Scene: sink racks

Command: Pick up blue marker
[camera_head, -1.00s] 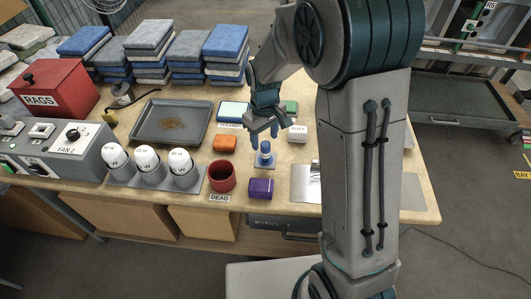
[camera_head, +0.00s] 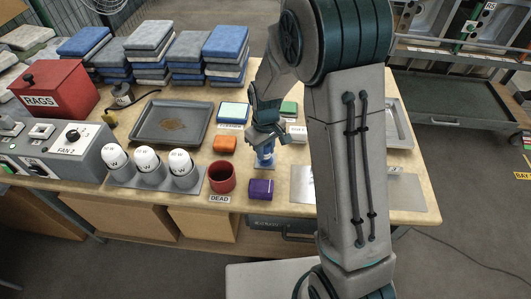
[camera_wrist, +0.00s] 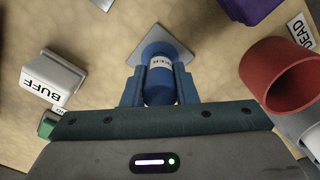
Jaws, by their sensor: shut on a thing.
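The blue marker (camera_head: 264,161) is a short upright cylinder with a white label, near the front middle of the bench. In the wrist view the blue marker (camera_wrist: 159,52) stands between my two fingers, over a small grey square plate (camera_wrist: 178,42). My gripper (camera_head: 264,148) is above it, pointing down. In the wrist view my gripper (camera_wrist: 158,84) is shut on the marker, with one finger on each side. The label's lettering is only partly readable, and I cannot tell whether the marker still touches the plate.
A red cup (camera_head: 221,178) behind a DEAD label and a purple block (camera_head: 261,189) stand close in front. A white BUFF block (camera_wrist: 52,78) is beside my gripper. A grey tray (camera_head: 172,121) lies farther left.

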